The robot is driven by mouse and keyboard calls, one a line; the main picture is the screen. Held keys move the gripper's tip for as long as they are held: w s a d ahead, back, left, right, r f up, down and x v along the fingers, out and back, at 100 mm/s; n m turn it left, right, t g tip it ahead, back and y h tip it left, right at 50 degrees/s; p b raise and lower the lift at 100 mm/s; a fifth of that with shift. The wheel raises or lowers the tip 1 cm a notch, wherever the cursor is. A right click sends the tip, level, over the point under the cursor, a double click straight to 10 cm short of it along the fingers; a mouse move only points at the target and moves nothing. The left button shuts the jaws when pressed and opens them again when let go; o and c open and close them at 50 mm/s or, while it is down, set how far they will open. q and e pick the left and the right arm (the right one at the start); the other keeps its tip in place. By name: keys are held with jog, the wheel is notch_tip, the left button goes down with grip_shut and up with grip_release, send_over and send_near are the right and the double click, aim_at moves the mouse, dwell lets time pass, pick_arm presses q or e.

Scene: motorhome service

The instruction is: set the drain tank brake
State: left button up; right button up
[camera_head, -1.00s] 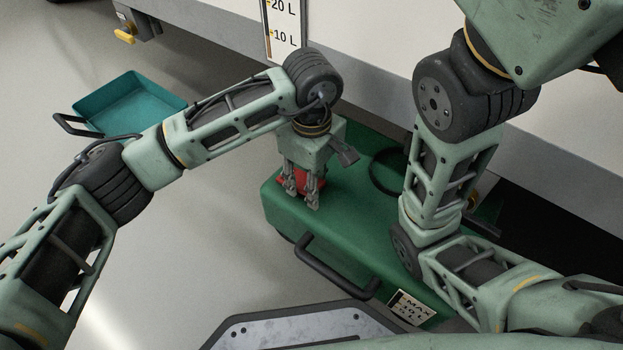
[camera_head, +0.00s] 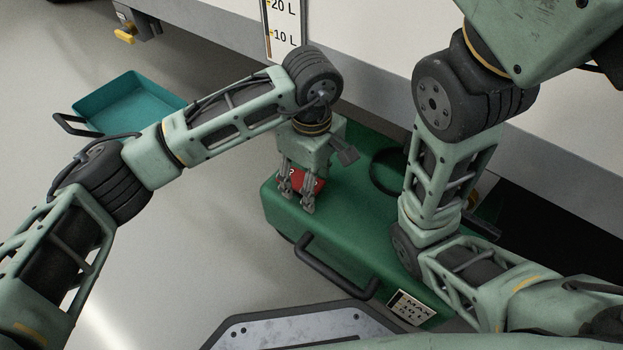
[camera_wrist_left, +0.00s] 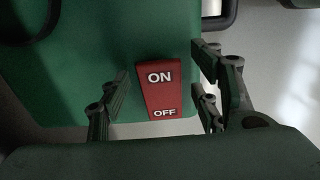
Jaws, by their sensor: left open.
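The drain tank (camera_head: 340,220) is a green box on the floor with a black handle on its near side. Its brake is a red rocker (camera_head: 299,179) on the tank's top. In the left wrist view the rocker (camera_wrist_left: 158,90) reads ON at its upper end and OFF at its lower end. My left gripper (camera_head: 296,199) is over the rocker, fingers pointing down. In the left wrist view its open fingers (camera_wrist_left: 162,78) stand on either side of the rocker with gaps visible. My right arm crosses over the tank's right part; its gripper is out of view.
A teal tray (camera_head: 130,100) lies on the floor at the left. The white motorhome wall (camera_head: 375,70) with a litre scale (camera_head: 282,30) rises behind the tank. A dark round opening (camera_head: 386,172) is in the tank's top. Floor left of the tank is clear.

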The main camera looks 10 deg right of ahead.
pick_arm(q)
notch_tip(320, 180, up, 12)
jog(key=shift+f, duration=0.15)
dwell(0.3)
